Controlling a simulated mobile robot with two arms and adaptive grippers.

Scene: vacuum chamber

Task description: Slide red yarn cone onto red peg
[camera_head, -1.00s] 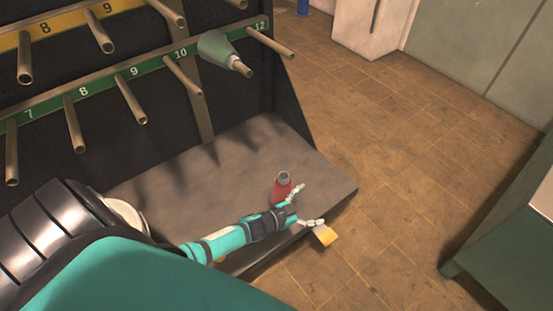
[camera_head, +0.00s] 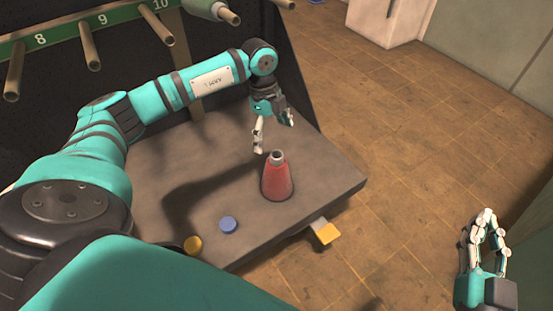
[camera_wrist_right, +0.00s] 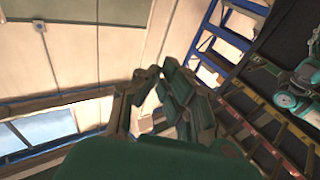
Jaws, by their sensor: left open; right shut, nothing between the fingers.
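The red yarn cone (camera_head: 277,181) stands upright on the grey shelf near its right front corner, its narrow grey top upward. My left gripper (camera_head: 274,136) is open, pointing down, just above and behind the cone in the head view; nothing is between its fingers. My right gripper (camera_head: 487,215) is shut and empty, pointing up at the lower right, well away from the shelf. Its closed fingers also show in the right wrist view (camera_wrist_right: 155,75). No red peg can be made out in these views.
A green rail (camera_head: 60,34) carries several bare metal pegs (camera_head: 88,48) at the upper left. A green cone (camera_head: 207,8) sits on one peg. The floor to the right is open.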

